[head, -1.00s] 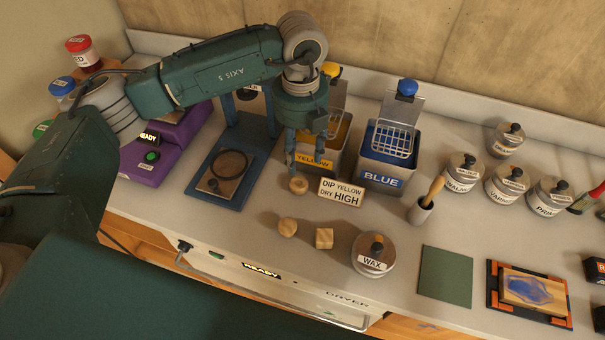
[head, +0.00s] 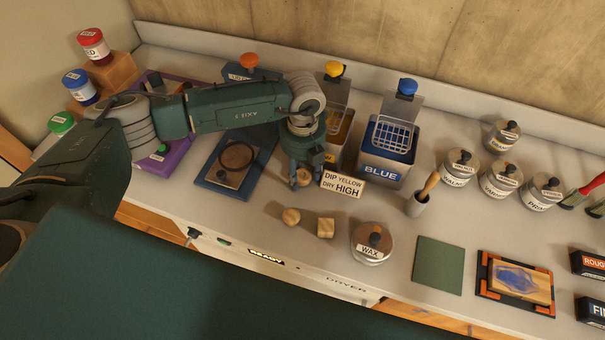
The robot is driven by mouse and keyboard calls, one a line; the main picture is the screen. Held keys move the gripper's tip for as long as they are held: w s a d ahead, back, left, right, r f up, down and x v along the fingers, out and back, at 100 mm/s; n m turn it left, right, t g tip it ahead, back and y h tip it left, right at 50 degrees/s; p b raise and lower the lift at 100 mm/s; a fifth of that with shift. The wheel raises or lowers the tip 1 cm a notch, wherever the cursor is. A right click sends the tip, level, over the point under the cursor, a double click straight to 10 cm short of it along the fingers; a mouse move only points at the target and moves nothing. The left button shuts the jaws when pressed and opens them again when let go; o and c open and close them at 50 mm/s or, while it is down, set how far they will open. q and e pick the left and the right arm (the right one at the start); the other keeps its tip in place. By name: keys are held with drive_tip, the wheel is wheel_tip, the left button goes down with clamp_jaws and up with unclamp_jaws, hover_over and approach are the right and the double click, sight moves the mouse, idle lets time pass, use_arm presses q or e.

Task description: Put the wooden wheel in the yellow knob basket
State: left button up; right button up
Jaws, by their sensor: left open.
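The wooden wheel (head: 304,176) is a small round pale piece on the counter in front of the yellow tank, left of the dip sign. My left gripper (head: 304,183) points down over it, open, with a finger on each side of the wheel. I cannot tell whether the fingers touch it. The basket with the yellow knob (head: 333,69) sits in the yellow tank behind my gripper. My wrist hides part of that tank and its label. My right gripper is not in view.
A sign (head: 343,185) reads "DIP YELLOW DRY HIGH", close right of my gripper. The blue tank (head: 381,170) stands right of the yellow one. A rounded wooden piece (head: 291,216), a wooden cube (head: 325,228) and the wax tin (head: 371,250) are in front.

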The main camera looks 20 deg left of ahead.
sight(303, 174)
use_arm(q)
drive_tip(key=shift+c, duration=0.5)
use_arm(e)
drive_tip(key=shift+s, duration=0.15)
use_arm(q)
drive_tip(key=c, duration=0.6)
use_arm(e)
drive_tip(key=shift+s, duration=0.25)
use_arm(q)
drive_tip(key=shift+r, duration=0.15)
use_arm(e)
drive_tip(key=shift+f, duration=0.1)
use_arm(q)
drive_tip(key=shift+r+b, duration=0.3)
drive_tip(key=shift+r, duration=0.3)
wheel_tip(303, 174, up, 19)
drive_tip(key=b, duration=0.5)
drive_tip(key=s+a+f+n, duration=0.1)
drive_tip(key=s+n, duration=0.3)
drive_tip(key=n, duration=0.7)
drive_tip(key=s+a+f+n, duration=0.1)
drive_tip(key=s+f+n, duration=0.2)
drive_tip(key=n, duration=0.8)
drive_tip(key=s+a+f+n, duration=0.2)
drive_tip(key=s+n, duration=0.5)
drive_tip(key=n, duration=0.3)
drive_tip(key=shift+f+n+b, duration=0.35)
drive_tip(key=shift+n, duration=0.05)
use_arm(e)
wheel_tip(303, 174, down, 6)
